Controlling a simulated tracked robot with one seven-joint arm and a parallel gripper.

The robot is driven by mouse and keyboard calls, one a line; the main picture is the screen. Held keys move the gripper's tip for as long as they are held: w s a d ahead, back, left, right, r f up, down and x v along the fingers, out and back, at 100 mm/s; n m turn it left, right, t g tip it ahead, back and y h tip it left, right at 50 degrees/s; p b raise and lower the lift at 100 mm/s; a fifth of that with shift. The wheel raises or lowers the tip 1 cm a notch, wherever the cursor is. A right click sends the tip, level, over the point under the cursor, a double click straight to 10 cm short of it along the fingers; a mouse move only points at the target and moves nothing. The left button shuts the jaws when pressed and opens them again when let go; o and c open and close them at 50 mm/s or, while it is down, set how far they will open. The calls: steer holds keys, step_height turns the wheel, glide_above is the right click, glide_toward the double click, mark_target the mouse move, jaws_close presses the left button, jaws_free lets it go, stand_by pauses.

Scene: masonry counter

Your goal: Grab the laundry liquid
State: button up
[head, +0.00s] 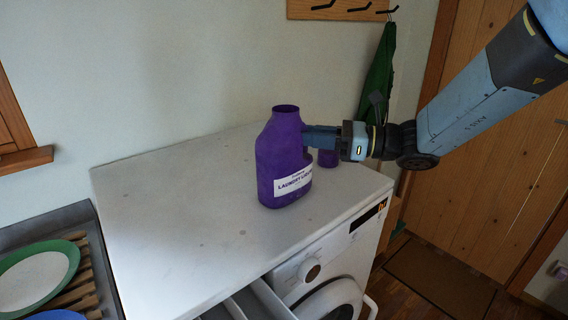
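The laundry liquid is a purple bottle (279,160) with a white label. It stands upright on the white top of the washing machine (180,200), and its neck looks open. My gripper (312,138) reaches in from the right at the bottle's upper right side. Its fingers meet or overlap the handle side in the picture. Whether they touch the bottle, and whether they are open or shut, cannot be told from this side-on view.
The machine's open drawer (258,301) sticks out in front. A green-rimmed plate (36,277) lies on a wooden rack at lower left. The left half of the top is clear.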

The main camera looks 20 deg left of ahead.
jaws_close()
steer(key=shift+w+r, duration=0.1)
stand_by(1.1)
